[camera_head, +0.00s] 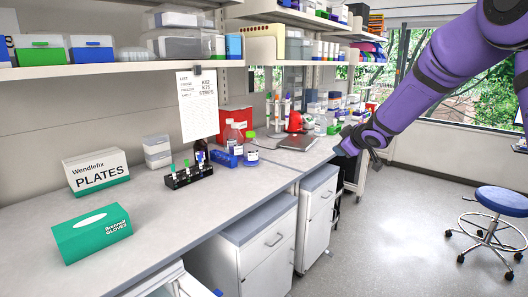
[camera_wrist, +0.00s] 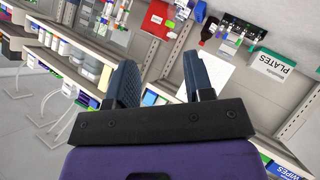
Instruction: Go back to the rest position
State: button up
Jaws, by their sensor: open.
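My purple arm reaches in from the upper right of the head view. My gripper (camera_head: 362,152) is at its lower end, in front of the bench's far part, close to the bench edge in the picture. In the wrist view, my gripper (camera_wrist: 163,82) shows two dark fingers spread apart with nothing between them. The bench, its shelves and the objects on them lie beyond the fingers there, tilted.
The bench (camera_head: 110,225) carries a Wendlefix plates box (camera_head: 97,172), a green glove box (camera_head: 91,235), a vial rack (camera_head: 188,176) and several bottles. Loaded shelves (camera_head: 120,68) hang above it. A blue stool (camera_head: 502,200) stands right. The floor (camera_head: 400,235) between is clear.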

jog(key=s+d+r+m+g+h, duration=0.15)
jog(key=s+r, duration=0.25)
jog(key=s, duration=0.4)
jog(key=s+d+r+m+h, duration=0.2)
jog(key=s+d+r+m, duration=0.15)
jog(key=s, duration=0.45)
jog(key=s+d+r+m+g+h, duration=0.1)
jog(key=s+d+r+m, duration=0.1)
jog(key=s+r, duration=0.35)
jog(key=s+a+f+m+g, duration=0.1)
jog(key=s+f+m+g, duration=0.1)
jog(key=s, duration=1.2)
jog(key=s+a+f+m+g+y, duration=0.1)
jog(key=s+f+g, duration=0.1)
jog(key=s, duration=1.2)
jog(key=shift+s+a+f+m, duration=0.15)
jog(key=shift+a+f+m, duration=0.2)
jog(key=shift+f, duration=0.3)
jog(key=shift+y, duration=0.25)
